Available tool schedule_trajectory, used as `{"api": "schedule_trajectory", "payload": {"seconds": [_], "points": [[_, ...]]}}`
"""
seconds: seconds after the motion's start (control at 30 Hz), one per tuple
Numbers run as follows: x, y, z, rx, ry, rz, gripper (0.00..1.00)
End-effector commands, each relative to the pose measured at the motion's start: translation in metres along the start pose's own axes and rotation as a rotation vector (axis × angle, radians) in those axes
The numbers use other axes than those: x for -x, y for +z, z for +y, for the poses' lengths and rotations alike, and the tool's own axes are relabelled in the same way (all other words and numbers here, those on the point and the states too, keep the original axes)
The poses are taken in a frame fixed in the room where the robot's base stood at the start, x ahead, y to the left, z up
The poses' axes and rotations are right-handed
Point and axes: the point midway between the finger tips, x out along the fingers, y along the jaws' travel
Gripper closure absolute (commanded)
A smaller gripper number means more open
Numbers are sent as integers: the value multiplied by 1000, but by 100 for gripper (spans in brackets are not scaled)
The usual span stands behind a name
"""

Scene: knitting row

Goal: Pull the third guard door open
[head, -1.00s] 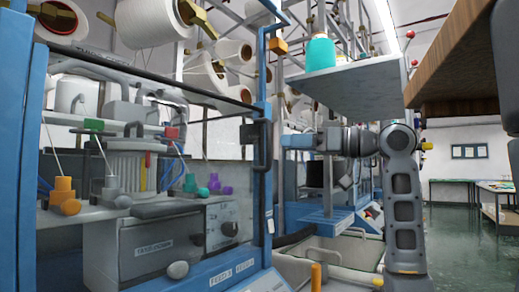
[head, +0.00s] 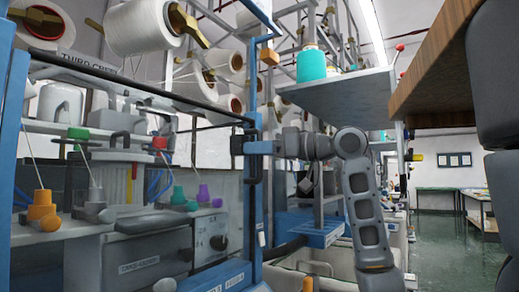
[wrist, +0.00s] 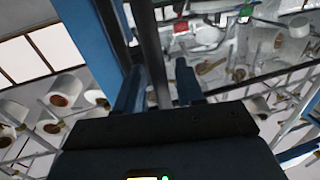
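The guard door is a large clear panel at the left of the head view, with a dark top rail (head: 130,82) and a blue upright frame at its right edge. A dark vertical handle (head: 254,165) runs along that edge. My gripper (head: 252,147) is at the upper part of the handle in the head view. In the wrist view my two fingers (wrist: 158,88) stand apart on either side of the dark handle bar (wrist: 150,45). Narrow gaps seem to show beside the bar, so the fingers look open around it. Their exact contact is hard to see.
Behind the panel are knitting parts and coloured cones (head: 42,210). Yarn spools (head: 147,27) hang above. A grey shelf (head: 335,92) with a teal cone is above my arm. A wooden-edged surface (head: 440,65) is at upper right. Green floor (head: 445,250) is free at right.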

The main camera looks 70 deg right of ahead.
Motion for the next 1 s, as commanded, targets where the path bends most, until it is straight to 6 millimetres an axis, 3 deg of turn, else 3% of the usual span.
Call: {"api": "schedule_trajectory", "payload": {"seconds": [0.17,0.53,1.0], "points": [[0,0,0,0,0,0,64],[0,0,0,0,0,0,100],[2,0,0,0,-1,0,100]]}}
